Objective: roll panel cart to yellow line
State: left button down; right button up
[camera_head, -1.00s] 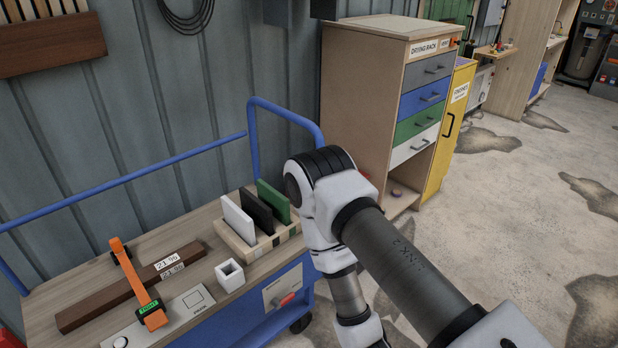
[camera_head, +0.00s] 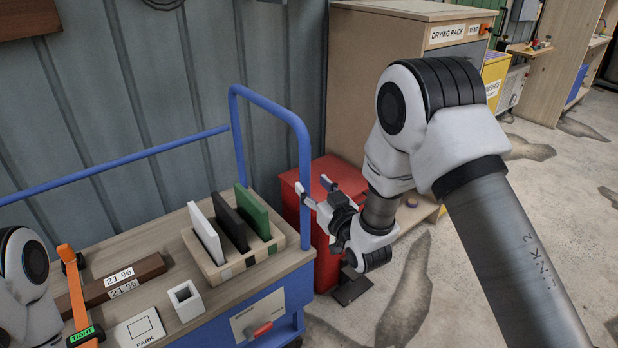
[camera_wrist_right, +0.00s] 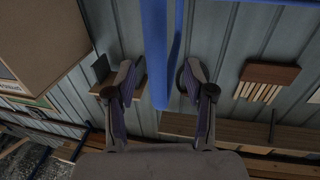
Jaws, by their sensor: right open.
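The panel cart (camera_head: 158,245) has a wood top, a blue lower frame and a blue tube handle (camera_head: 238,125) at its right end. A slotted wood rack (camera_head: 226,266) on it holds a white, a black and a green panel, all upright. My right gripper (camera_head: 314,187) is open at the near upright of the handle. In the right wrist view, the blue tube (camera_wrist_right: 156,60) runs between the open fingers (camera_wrist_right: 159,72). I cannot tell if either finger touches it. Part of my left arm shows at the left edge; its gripper is out of view. No yellow line shows.
On the cart lie a dark wood bar (camera_head: 145,271), an orange clamp (camera_head: 72,285) and a white square tube (camera_head: 186,300). A red cabinet (camera_head: 327,265) stands close beyond the handle. The drying rack (camera_head: 385,60) is behind it. Open concrete floor lies right.

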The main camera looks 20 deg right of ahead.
aim_at(308, 179)
jog(key=w, duration=0.5)
jog(key=shift+w+f, duration=0.15)
jog(key=shift+f, duration=0.15)
jog(key=shift+w+a, duration=0.2)
jog(key=shift+w, duration=0.1)
jog(key=shift+c, duration=0.4)
grip_shut()
jog(key=shift+a, duration=0.1)
